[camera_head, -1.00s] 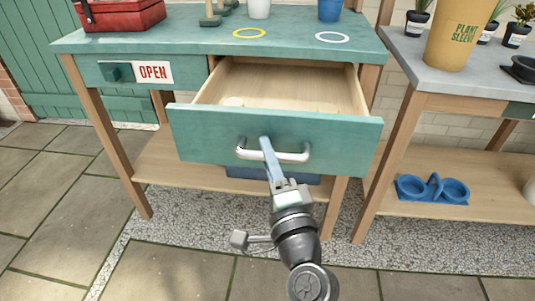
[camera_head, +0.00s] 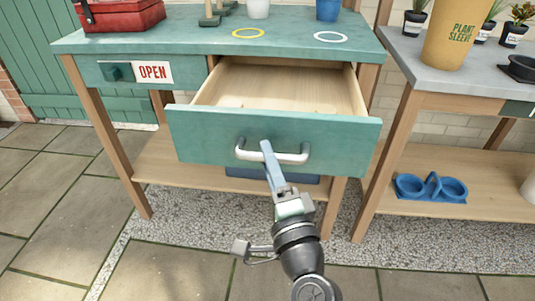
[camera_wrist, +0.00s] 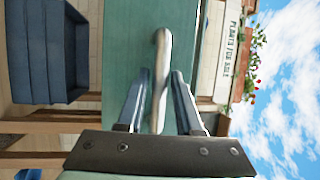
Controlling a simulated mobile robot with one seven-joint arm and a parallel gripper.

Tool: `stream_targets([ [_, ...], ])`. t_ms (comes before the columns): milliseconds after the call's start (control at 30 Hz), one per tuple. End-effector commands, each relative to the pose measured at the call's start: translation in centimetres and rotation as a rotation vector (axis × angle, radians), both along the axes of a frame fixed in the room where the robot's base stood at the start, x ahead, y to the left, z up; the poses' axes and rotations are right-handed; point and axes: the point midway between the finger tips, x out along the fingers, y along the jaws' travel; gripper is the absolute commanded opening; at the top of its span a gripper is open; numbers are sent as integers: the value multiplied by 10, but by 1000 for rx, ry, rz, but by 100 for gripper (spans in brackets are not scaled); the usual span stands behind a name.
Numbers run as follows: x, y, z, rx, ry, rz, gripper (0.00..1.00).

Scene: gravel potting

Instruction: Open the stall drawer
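The stall drawer (camera_head: 215,139) stands pulled well out of the green stall (camera_head: 290,44), its pale wooden inside (camera_head: 285,85) showing. A silver bar handle (camera_head: 287,157) runs across its green front. My gripper (camera_head: 267,150) is at the middle of the handle. In the wrist view, the handle (camera_wrist: 161,60) passes between the two fingers of my gripper (camera_wrist: 162,80). A narrow gap shows on each side of the handle, so the fingers look parted and not clamped. Low pale shapes inside the drawer are mostly hidden by its front.
A smaller drawer with an OPEN sign (camera_head: 154,72) is shut at the left. A red toolbox (camera_head: 120,14) and pots stand on the stall. A grey-topped table (camera_head: 465,85) stands close on the right. A blue crate (camera_wrist: 48,50) sits below the drawer.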

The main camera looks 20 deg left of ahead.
Motion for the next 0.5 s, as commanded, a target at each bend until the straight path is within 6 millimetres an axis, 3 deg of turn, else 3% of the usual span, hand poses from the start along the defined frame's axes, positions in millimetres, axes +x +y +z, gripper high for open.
stream_targets([
  [500, -78, -65, -18, -1, 1, -6, 34],
])
